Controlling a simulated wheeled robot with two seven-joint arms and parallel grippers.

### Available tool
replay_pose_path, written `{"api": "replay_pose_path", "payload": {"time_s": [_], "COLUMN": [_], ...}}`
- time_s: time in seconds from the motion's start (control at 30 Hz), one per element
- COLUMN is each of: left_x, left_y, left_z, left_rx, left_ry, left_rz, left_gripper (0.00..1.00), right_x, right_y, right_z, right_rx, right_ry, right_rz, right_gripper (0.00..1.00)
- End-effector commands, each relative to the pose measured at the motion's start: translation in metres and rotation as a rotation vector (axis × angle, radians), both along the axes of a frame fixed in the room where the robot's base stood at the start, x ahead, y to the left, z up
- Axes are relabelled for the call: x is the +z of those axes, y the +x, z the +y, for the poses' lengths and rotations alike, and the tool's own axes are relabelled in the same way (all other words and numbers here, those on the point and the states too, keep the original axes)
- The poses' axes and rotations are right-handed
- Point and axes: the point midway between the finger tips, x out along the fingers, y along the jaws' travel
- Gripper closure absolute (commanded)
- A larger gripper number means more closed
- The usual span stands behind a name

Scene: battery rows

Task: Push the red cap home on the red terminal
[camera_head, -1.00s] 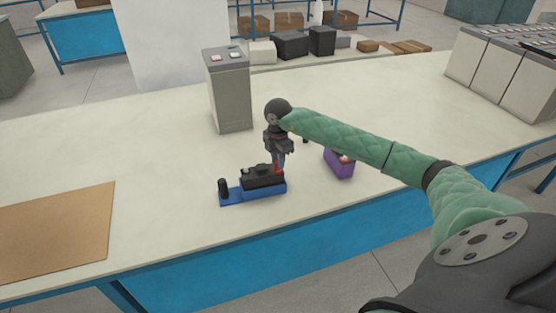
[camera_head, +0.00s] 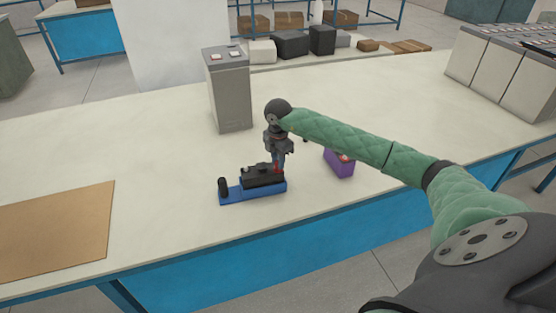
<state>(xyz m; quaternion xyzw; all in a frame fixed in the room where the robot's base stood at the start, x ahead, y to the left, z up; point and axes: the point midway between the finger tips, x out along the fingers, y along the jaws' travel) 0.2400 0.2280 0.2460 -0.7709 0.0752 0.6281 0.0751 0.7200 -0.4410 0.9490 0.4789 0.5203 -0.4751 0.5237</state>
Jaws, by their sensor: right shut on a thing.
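The red cap (camera_head: 277,169) is a small red spot under my right gripper (camera_head: 279,158), at the right end of a black block (camera_head: 258,177) in a blue holder (camera_head: 240,195). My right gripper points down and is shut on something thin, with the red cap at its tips. The red terminal under the cap is hidden or too small to tell apart, so I cannot tell how far the cap sits on it. My left gripper is not in the picture.
A tall grey battery (camera_head: 230,95) stands behind on the white table (camera_head: 130,150). A purple box (camera_head: 339,165) stands right of the holder. A brown board (camera_head: 55,232) lies at the left. Grey batteries (camera_head: 490,70) stand in a row at the back right. The table's front is clear.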

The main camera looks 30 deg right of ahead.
Motion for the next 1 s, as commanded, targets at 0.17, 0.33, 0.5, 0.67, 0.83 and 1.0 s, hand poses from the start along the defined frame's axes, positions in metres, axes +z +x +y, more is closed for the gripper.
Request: {"api": "replay_pose_path", "payload": {"time_s": [0.17,0.33,0.5,0.67,0.83,1.0], "left_x": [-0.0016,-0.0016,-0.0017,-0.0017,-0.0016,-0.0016], "left_y": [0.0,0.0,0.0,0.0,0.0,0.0], "left_z": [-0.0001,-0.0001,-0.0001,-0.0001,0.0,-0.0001], "left_rx": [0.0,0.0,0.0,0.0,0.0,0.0], "left_ry": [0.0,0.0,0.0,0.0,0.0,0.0], "left_rz": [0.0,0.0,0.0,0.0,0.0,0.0], "left_gripper": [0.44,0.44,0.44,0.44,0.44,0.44], "right_x": [-0.0028,-0.0031,-0.0033,-0.0031,-0.0028,-0.0026], "right_y": [-0.0002,-0.0003,-0.0003,-0.0003,-0.0002,-0.0002], "right_z": [0.0001,0.0001,0.0002,0.0001,0.0001,0.0], "right_rx": [0.0,0.0,0.0,0.0,0.0,0.0], "right_ry": [0.0,0.0,0.0,0.0,0.0,0.0], "right_rz": [0.001,0.001,0.001,0.001,0.001,0.001], "right_gripper": [0.98,0.98,0.75,0.52,0.52,0.3]}}
